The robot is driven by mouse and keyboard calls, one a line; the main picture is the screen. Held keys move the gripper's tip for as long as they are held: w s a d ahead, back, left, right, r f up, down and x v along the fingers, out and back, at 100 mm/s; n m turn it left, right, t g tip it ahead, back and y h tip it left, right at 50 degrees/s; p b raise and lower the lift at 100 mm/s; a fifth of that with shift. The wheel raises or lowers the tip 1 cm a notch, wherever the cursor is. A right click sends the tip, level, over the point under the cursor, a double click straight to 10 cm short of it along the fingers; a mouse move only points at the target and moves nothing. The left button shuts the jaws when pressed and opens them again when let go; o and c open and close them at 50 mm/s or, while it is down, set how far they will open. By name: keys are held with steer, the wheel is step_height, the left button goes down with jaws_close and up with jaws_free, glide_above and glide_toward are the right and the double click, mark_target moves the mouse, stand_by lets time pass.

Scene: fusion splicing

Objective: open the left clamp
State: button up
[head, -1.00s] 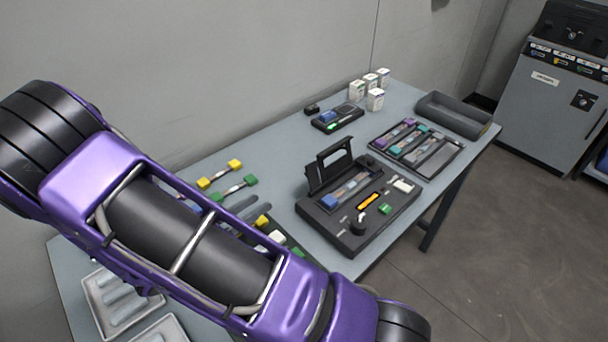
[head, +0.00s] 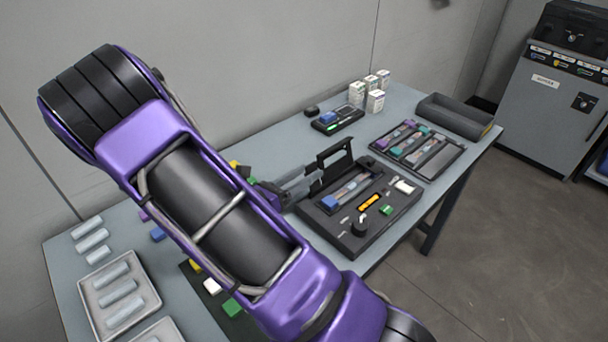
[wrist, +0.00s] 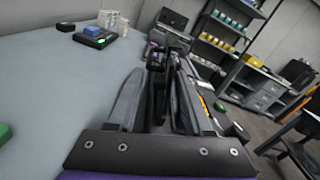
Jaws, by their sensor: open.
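The splicer is a low black case (head: 378,222) on the table, with its black lid (head: 322,160) raised at the back. A blue block (head: 330,203) sits at the left end of its clear-and-brown channel. An orange display (head: 368,201), a green block (head: 386,210) and a white piece (head: 404,187) are also on it. I cannot tell which part is the left clamp. My gripper (head: 303,186) is open and empty, just left of the splicer. In the wrist view, my two fingers (wrist: 158,88) point toward the upright black lid (wrist: 156,72); contact is unclear.
Behind the splicer are a black device (head: 337,120) and white boxes (head: 375,100). To its right are a tray with coloured clips (head: 447,163) and an empty grey bin (head: 455,117). Left are white trays (head: 95,300). My arm covers much of the table's left part.

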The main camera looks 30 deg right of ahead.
jaws_close()
steer(key=m, duration=0.1)
steer(key=s+m, duration=0.1)
steer(key=m, duration=0.2)
steer(key=shift+s+d+r, duration=0.15)
steer(key=shift+r, duration=0.15)
stand_by(0.3)
jaws_free()
steer(key=p+v, duration=0.1)
steer(key=v, duration=1.6)
steer(key=shift+s+a, duration=0.15)
steer(key=shift+a, duration=0.1)
